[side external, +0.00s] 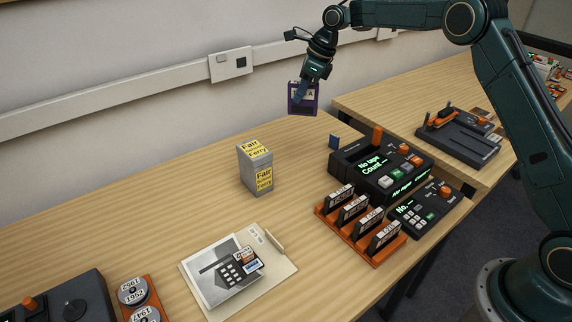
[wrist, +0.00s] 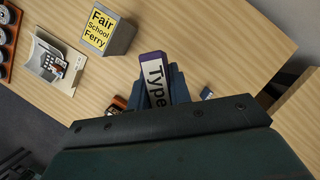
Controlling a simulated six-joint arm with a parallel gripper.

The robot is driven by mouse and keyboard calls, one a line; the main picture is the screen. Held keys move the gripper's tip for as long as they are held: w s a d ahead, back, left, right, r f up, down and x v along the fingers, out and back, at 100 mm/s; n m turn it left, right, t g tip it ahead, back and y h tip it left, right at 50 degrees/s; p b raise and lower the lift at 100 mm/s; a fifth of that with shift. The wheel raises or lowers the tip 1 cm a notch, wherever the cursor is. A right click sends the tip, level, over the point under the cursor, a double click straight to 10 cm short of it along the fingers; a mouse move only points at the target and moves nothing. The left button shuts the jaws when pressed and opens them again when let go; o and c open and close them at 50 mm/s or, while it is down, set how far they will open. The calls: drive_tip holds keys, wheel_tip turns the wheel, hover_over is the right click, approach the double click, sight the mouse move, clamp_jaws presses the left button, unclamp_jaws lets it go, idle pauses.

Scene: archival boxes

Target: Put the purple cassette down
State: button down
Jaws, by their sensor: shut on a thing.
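The purple cassette (side external: 303,99) with a white label is held up in the air above the back of the wooden table. My gripper (side external: 302,90) is shut on it. In the wrist view the purple cassette (wrist: 155,72) shows its label reading "Type", between the dark fingers of my gripper (wrist: 160,88). In the side view it hangs upright, and the table under it is bare as far as I can see. Its lower part is partly hidden by the gripper in the wrist view.
A grey box labelled "Fair Ferry" (side external: 256,168) stands left of the cassette. A folder (side external: 285,268) lies in front. Bare wood lies left of the grey box.

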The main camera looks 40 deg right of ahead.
wheel_tip(320, 180, down, 17)
drive_tip(key=shift+f, duration=0.2)
idle(0.7)
drive_tip(key=shift+f, duration=0.1)
drive_tip(key=c, duration=1.3)
unclamp_jaws()
drive_tip(key=v, duration=1.2)
